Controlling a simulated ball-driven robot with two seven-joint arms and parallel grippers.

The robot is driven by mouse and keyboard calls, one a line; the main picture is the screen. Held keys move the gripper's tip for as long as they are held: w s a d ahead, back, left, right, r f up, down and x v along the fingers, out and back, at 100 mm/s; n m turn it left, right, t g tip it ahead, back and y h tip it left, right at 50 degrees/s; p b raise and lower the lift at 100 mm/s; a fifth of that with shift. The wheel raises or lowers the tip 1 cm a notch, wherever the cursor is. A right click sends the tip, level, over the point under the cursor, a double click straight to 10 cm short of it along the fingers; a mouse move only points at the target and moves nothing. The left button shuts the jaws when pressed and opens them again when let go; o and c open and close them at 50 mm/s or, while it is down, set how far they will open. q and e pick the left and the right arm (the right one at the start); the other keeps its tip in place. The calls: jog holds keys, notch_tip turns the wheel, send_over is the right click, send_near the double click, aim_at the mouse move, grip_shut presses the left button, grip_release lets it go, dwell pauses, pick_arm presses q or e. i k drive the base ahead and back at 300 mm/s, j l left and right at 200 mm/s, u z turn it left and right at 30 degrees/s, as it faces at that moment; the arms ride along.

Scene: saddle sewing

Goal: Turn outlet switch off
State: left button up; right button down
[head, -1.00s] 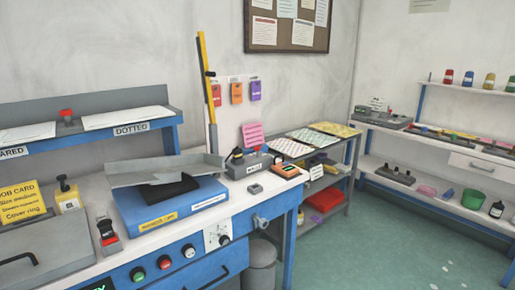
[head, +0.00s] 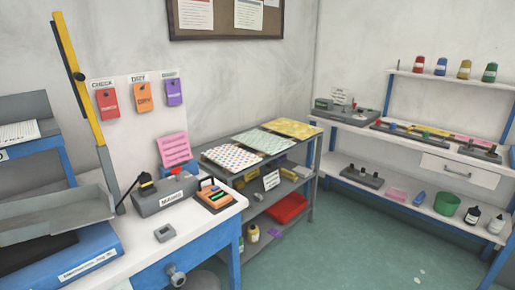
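No part in view can be surely told as the outlet switch. A grey box (head: 165,197) with a white label, too small to read surely, stands near the right end of the white workbench (head: 205,232). A black knob-like part (head: 145,179) sits at its left end with a dark cord or rod, and a red part (head: 178,171) shows behind its top. A small grey block (head: 164,233) with a lighter top lies in front of it. Whether any switch is on or off cannot be told. Neither gripper is in view.
A yellow upright (head: 78,80) and a grey tray (head: 55,213) stand left.

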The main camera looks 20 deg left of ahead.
aim_at(175, 171)
jog(key=i+z, duration=0.3)
jog(key=i, duration=0.9)
jog(key=i+u, duration=0.35)
jog(key=i+l+u, duration=0.15)
jog(key=u, duration=0.2)
jog(key=i+l+u, duration=0.3)
jog(key=k+j, duration=0.05)
jog(key=k, duration=0.05)
